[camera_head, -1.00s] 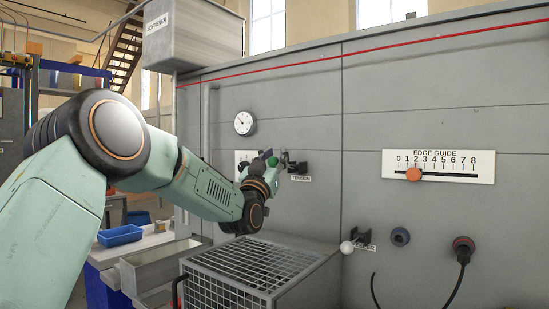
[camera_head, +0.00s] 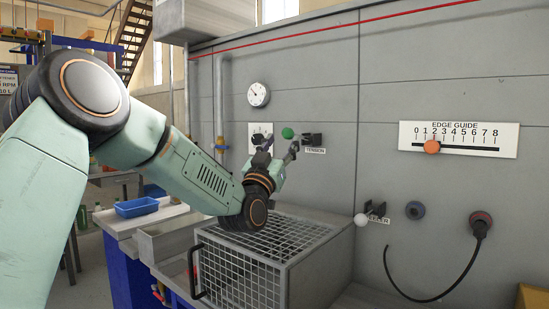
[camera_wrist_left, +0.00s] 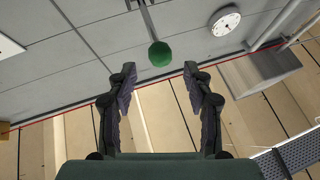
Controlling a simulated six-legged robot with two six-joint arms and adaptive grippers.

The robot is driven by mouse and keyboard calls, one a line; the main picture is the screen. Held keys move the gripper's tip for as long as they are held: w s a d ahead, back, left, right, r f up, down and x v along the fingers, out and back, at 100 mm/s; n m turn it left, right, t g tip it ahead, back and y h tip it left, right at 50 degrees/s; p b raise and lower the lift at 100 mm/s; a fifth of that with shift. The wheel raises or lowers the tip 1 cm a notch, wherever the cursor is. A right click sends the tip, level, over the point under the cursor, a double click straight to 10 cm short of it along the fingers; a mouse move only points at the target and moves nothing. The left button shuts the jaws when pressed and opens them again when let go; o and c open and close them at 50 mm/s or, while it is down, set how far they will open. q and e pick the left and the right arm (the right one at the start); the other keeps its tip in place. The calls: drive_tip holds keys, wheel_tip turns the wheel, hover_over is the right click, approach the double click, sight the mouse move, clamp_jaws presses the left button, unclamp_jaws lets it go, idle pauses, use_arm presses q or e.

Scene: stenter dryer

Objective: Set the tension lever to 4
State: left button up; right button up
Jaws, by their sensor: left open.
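The tension lever ends in a green ball knob (camera_head: 287,133) by a black bracket (camera_head: 311,140) above the "TENSION" label (camera_head: 313,151). My left gripper (camera_head: 281,146) is open and empty, fingers pointing up, just below the knob in the head view. In the left wrist view the knob (camera_wrist_left: 160,54) shows beyond and between the open fingertips (camera_wrist_left: 159,72), apart from both. A thin rod runs from it to the panel. A white scale plate (camera_head: 257,129) is partly hidden behind my gripper, so the lever's setting cannot be read. My right gripper is not in view.
A wire-mesh box (camera_head: 270,255) stands below my gripper. A round gauge (camera_head: 258,93) is above. The edge guide scale (camera_head: 458,140) with an orange knob, a white-knobbed lever (camera_head: 361,220) and a plugged cable (camera_head: 480,222) are to the right.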

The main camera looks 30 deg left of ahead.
use_arm(q)
drive_tip(key=v, duration=0.5)
drive_tip(key=shift+f, duration=0.1)
drive_tip(key=shift+s+d, duration=0.1)
drive_tip(key=shift+s, duration=0.05)
drive_tip(key=shift+c, duration=0.2)
